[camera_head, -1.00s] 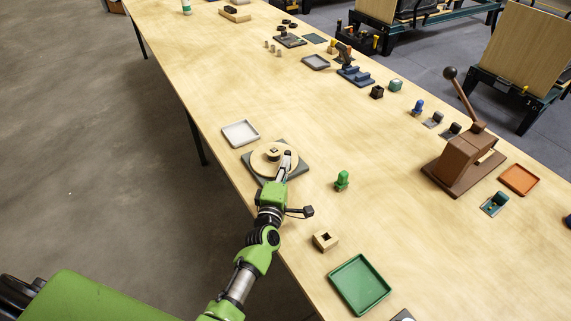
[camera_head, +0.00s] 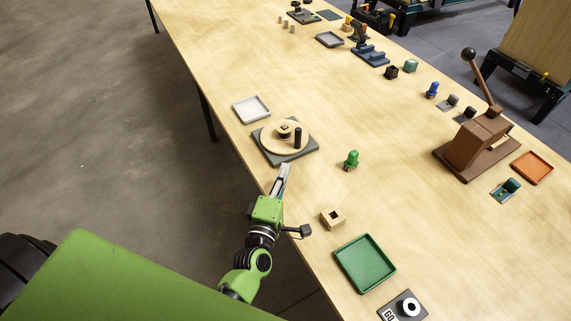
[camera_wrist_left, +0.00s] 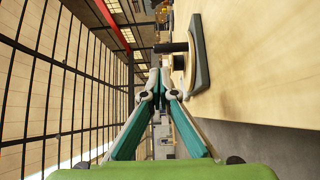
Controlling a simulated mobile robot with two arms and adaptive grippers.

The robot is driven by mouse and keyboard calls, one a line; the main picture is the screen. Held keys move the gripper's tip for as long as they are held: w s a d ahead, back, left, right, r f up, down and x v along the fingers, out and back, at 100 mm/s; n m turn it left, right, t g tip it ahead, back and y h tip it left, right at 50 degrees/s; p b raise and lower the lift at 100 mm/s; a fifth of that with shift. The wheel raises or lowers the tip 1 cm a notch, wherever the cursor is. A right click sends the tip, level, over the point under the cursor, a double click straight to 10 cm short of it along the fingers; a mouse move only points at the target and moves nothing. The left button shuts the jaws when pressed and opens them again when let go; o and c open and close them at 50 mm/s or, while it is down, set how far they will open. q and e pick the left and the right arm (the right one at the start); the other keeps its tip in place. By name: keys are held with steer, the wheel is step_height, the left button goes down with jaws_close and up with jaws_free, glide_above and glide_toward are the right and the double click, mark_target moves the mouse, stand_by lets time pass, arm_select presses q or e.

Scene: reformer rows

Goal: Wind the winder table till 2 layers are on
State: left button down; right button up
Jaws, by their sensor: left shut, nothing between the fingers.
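The winder table (camera_head: 274,146) is a round wooden disc on a dark grey square base near the table's left edge. A dark upright peg (camera_head: 297,137) stands on the disc's near right part, and a small dark-topped hub sits at its middle. The winder also shows edge-on in the left wrist view (camera_wrist_left: 190,58), with the dark peg (camera_wrist_left: 170,47) pointing left. My left gripper (camera_head: 285,168) is shut and empty, just off the near edge of the winder base and apart from the peg. My right gripper is not in view.
A light grey tray (camera_head: 252,109) lies behind the winder. A green figure-like piece (camera_head: 351,160) stands to its right.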

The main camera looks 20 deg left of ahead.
arm_select(q)
steer(key=a+m+h+b, duration=0.3)
steer(key=a+h+b, duration=0.15)
steer(key=a, duration=0.45)
steer(key=p, duration=0.1)
glide_above(288, 155)
steer(key=s+a, duration=0.3)
steer(key=a, duration=0.1)
steer(key=shift+f+m+h, duration=0.15)
steer(key=shift+m+h, duration=0.15)
steer(key=shift+h, duration=0.15)
steer(key=shift+w+d+p, duration=0.55)
steer(key=shift+w+d, duration=0.55)
steer(key=shift+d, duration=0.15)
steer(key=shift+w+d+f, duration=0.1)
steer(key=shift+w+d, duration=0.15)
steer(key=shift+d, duration=0.25)
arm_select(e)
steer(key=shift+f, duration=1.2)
arm_select(q)
steer(key=shift+w+d+y, duration=0.1)
steer(key=shift+d+y, duration=0.05)
steer(key=shift+y, duration=0.15)
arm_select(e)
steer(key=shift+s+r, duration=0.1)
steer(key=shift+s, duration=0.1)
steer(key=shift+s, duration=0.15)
